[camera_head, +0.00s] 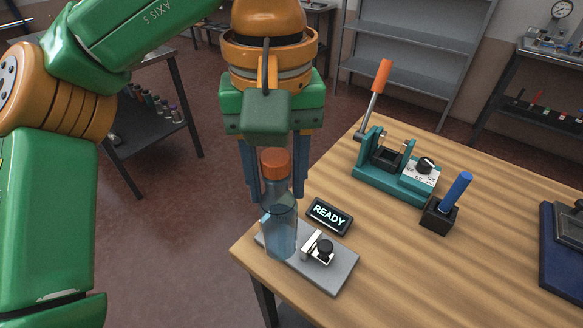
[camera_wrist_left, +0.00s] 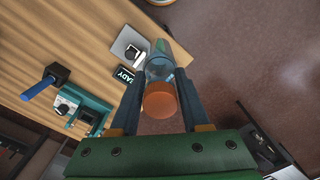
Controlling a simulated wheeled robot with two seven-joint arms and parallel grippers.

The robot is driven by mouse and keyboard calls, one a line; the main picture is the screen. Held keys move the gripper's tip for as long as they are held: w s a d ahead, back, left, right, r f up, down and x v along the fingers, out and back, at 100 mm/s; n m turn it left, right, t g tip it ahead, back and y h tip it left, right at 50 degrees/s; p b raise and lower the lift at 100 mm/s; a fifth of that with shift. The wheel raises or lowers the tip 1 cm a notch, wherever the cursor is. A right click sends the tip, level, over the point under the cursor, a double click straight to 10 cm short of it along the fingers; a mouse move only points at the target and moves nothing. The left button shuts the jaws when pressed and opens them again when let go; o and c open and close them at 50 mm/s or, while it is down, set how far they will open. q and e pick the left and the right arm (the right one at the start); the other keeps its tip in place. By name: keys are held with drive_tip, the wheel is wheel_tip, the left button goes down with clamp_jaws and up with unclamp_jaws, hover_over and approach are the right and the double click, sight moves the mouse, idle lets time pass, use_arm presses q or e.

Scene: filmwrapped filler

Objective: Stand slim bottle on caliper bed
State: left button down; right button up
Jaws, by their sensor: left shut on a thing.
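The slim bottle (camera_head: 281,228), clear bluish with an orange cap, is upright between the fingers of my left gripper (camera_head: 275,192), which is shut on it near the neck. It also shows in the left wrist view (camera_wrist_left: 160,72), cap towards the camera. The caliper bed (camera_head: 338,272) is a grey plate at the table's near left corner, with a metal jaw and black knob (camera_head: 324,248). In the head view the bottle's base overlaps the plate's left end; in the wrist view it appears beside the plate (camera_wrist_left: 124,36). I cannot tell whether they touch. My right gripper is out of view.
A READY display (camera_head: 329,215) stands just behind the caliper bed. Further back are a teal lever device (camera_head: 383,178) with an orange handle and a blue-handled tool in a black block (camera_head: 440,214). A dark blue item (camera_head: 563,260) lies at right. The table's front middle is clear.

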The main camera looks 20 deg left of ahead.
use_arm(q)
drive_tip(key=w+a+f, duration=0.1)
drive_tip(key=w+f, duration=0.7)
drive_tip(key=f, duration=0.3)
drive_tip(key=shift+w+a+p, duration=0.3)
drive_tip(key=shift+w, duration=0.1)
drive_tip(key=shift+c, duration=1.9)
unclamp_jaws()
